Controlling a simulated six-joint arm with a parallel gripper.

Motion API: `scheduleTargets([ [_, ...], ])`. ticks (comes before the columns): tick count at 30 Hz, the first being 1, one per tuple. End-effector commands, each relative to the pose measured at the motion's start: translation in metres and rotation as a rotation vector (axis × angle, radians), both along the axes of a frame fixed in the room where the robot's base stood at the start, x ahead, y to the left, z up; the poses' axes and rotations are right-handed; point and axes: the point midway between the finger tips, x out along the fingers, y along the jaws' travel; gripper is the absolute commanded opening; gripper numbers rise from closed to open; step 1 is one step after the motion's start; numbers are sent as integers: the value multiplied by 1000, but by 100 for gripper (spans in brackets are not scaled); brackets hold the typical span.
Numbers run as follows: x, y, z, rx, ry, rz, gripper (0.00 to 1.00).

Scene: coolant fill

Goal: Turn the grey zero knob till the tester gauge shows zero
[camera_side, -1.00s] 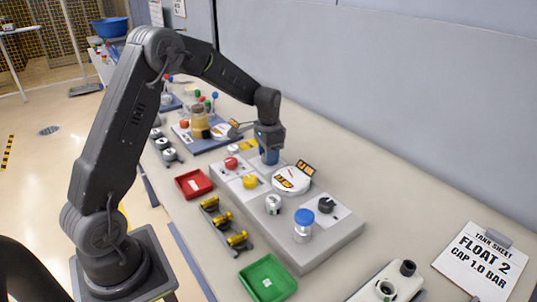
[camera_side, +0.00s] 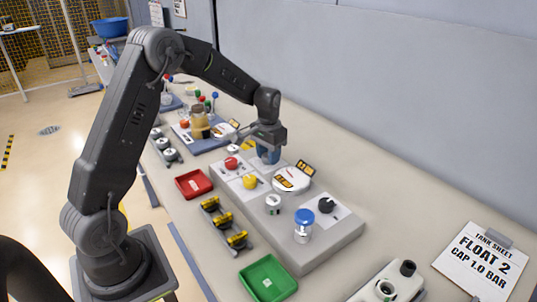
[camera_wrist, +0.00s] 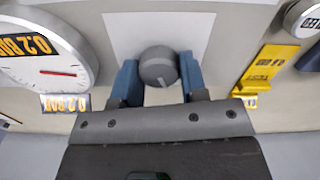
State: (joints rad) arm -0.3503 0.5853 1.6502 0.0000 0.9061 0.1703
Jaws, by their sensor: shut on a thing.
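The grey zero knob (camera_wrist: 158,66) sits on a pale square plate (camera_wrist: 196,28), with a light pointer mark on its face. My gripper (camera_wrist: 158,74) is shut on it, one blue finger on each side. In the side view my gripper (camera_side: 268,156) points down at the panel and hides the knob. The round white tester gauge (camera_wrist: 78,82) is left of the knob in the wrist view, partly cut off, with a red needle pointing right and 0.2 BAR lettering. Its exact reading is unclear. It also shows in the side view (camera_side: 290,188).
On the grey panel (camera_side: 318,255) are a red knob (camera_side: 231,163), a yellow knob (camera_side: 250,182), a black knob (camera_side: 326,205) and a blue-capped part (camera_side: 304,217). Red (camera_side: 194,183) and green (camera_side: 267,279) trays lie in front. A yellow tag (camera_wrist: 268,68) lies right of the knob.

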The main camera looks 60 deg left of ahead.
Motion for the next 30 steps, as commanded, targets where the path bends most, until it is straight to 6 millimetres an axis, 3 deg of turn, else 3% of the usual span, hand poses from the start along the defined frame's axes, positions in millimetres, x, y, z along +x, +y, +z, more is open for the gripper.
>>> scheduleTargets([
  [15,0,1,1,0,-1,457,16],
  [30,-1,2,1,-1,-1,661,16],
])
